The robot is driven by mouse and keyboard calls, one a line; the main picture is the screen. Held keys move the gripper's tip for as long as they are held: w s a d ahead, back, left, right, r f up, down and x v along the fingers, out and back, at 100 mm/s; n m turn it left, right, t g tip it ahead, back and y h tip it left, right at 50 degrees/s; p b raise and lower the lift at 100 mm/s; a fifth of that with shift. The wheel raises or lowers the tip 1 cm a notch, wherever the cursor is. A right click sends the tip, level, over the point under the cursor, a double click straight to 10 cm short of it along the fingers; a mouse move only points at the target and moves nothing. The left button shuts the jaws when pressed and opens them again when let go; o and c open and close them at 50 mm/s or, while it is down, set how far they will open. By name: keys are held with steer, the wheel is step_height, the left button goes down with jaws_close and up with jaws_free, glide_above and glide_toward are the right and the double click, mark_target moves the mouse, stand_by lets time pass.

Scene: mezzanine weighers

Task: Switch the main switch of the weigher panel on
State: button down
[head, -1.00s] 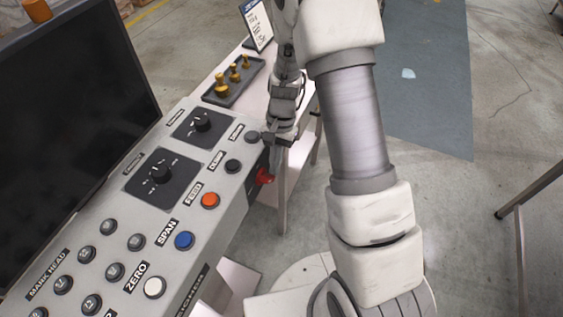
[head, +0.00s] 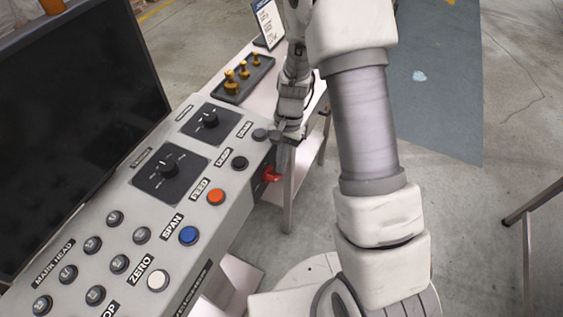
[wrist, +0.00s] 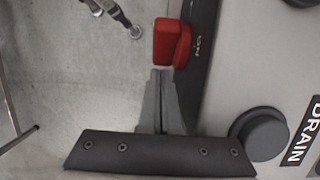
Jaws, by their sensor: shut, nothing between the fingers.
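The weigher panel (head: 205,163) is a sloping grey console on the left. Its red main switch handle (head: 272,174) sticks out from the dark right-hand end face, and the wrist view shows the red handle (wrist: 166,42) beside a dark strip lettered "ON". My gripper (head: 279,138) is at the panel's far right corner, above the handle in the head view. In the wrist view my gripper (wrist: 160,73) has its two grey fingers together and empty, the tips just below the red handle. I cannot tell whether they touch it. The switch's setting is not clear.
The panel face carries a blue button (head: 188,235), an orange button (head: 216,196) and black rotary knobs (head: 169,169). A dark monitor (head: 75,120) stands at left. A tray of brass weights (head: 243,82) lies on a pale table behind. Floor right of the panel is open.

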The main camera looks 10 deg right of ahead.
stand_by(0.9)
steer(key=w+d+r+p, duration=0.1)
steer(key=w+d+r, duration=0.5)
steer(key=w+r, duration=0.2)
steer(key=shift+w+r, duration=0.25)
steer(key=shift+r, duration=0.4)
steer(key=shift+d, duration=0.1)
